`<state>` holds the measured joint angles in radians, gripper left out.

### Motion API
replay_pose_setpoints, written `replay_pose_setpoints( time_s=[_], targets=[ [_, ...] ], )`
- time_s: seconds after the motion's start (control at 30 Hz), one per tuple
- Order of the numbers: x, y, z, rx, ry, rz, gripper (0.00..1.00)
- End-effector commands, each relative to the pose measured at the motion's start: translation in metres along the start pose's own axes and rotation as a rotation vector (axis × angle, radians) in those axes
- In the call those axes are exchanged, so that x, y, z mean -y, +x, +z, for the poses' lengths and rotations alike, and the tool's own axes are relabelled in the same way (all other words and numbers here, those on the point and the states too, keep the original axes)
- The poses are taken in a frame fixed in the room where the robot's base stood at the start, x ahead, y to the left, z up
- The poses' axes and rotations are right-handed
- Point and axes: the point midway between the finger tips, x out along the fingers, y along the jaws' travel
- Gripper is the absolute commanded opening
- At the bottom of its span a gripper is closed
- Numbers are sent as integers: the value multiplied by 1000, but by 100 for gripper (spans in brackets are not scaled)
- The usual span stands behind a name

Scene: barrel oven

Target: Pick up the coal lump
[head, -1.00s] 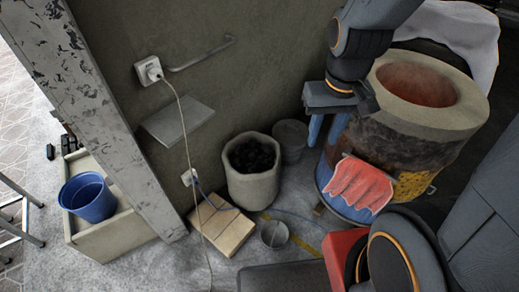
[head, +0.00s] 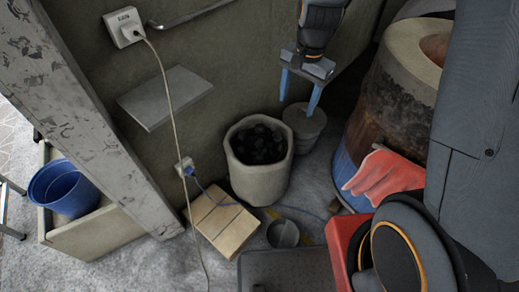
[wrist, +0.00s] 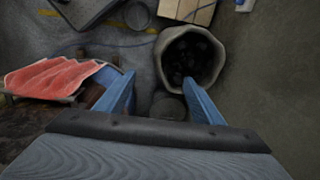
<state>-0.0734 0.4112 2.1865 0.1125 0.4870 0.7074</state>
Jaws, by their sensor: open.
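Dark coal lumps (head: 258,145) fill a pale, many-sided pot (head: 258,182) that stands on the floor against the wall. They lie together, and I cannot tell one particular lump from the others. My gripper (head: 298,107) is open and empty, pointing down, above and to the right of the pot in the head view. In the wrist view, the coal (wrist: 190,58) lies beyond the fingertips of my gripper (wrist: 165,88), toward the right finger. The pot's rim (wrist: 222,52) shows around it.
A grey lidded bucket (head: 305,125) stands close beside the pot. A barrel oven (head: 395,95) with a red cloth (head: 380,175) is at right.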

Motion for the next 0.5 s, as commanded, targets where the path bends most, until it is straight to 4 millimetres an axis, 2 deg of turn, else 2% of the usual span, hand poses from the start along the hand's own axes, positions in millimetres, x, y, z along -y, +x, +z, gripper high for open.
replay_pose_setpoints(
  time_s=[0.03,0.27,0.5],
  targets=[
    [11,27,-7,6,44,1,62],
    [54,110,-31,30,285,2,62],
    [96,201,-52,56,537,10,62]
  ],
)
